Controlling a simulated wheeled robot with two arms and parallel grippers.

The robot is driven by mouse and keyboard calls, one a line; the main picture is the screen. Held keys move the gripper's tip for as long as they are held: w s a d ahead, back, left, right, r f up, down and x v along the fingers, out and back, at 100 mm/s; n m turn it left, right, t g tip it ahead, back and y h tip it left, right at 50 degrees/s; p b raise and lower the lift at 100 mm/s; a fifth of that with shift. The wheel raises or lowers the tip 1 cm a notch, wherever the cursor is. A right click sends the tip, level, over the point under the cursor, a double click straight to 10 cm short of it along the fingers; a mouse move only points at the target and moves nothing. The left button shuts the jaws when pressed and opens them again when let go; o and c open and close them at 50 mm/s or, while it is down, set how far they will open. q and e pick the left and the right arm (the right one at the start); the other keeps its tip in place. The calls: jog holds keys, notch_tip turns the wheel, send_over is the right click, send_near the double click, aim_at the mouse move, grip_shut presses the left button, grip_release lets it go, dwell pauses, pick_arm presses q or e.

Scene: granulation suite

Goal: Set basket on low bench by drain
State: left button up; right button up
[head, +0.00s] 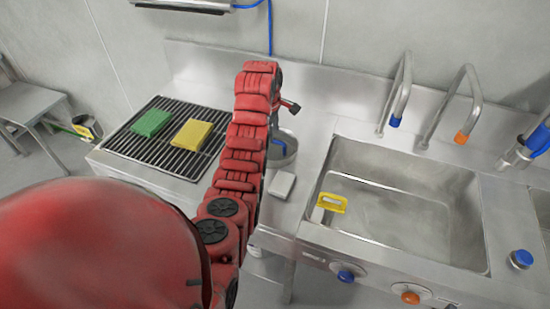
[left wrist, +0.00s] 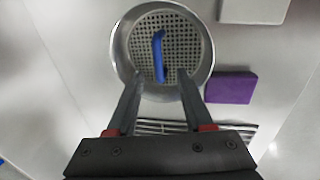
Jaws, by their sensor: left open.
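The basket (left wrist: 116,50) is a round metal pan with a perforated bottom and a blue handle (left wrist: 158,57), seen from above in the left wrist view. In the head view the basket (head: 288,150) stands on the steel counter left of the sink, partly hidden by my left arm. My left gripper (left wrist: 160,77) is open over it, its fingertips on either side of the handle's near end; I cannot tell whether they touch it. A low metal bench (head: 28,102) stands at the far left. I cannot make out a floor drain. My right gripper is not in view.
A black grate (head: 157,151) holds a green pad (head: 151,122) and a yellow pad (head: 193,133). A pale block (head: 282,185) lies near the basket, and a purple block (left wrist: 231,87) shows in the wrist view. The sink (head: 400,205) with taps is right.

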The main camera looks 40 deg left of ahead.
aim_at(275, 142)
pick_arm(q)
jog(key=shift+w+f+p, duration=0.2)
jog(key=shift+f+p, duration=0.7)
jog(key=shift+f, duration=0.25)
jog(key=f+p, duration=0.1)
jog(key=w+f, duration=0.1)
jog(key=f, duration=0.1)
jog(key=shift+a+p, duration=0.15)
jog(key=shift+p, duration=0.25)
jog(key=shift+w+f, duration=0.1)
jog(key=shift+f, duration=0.7)
jog(key=shift+c, duration=0.3)
grip_shut()
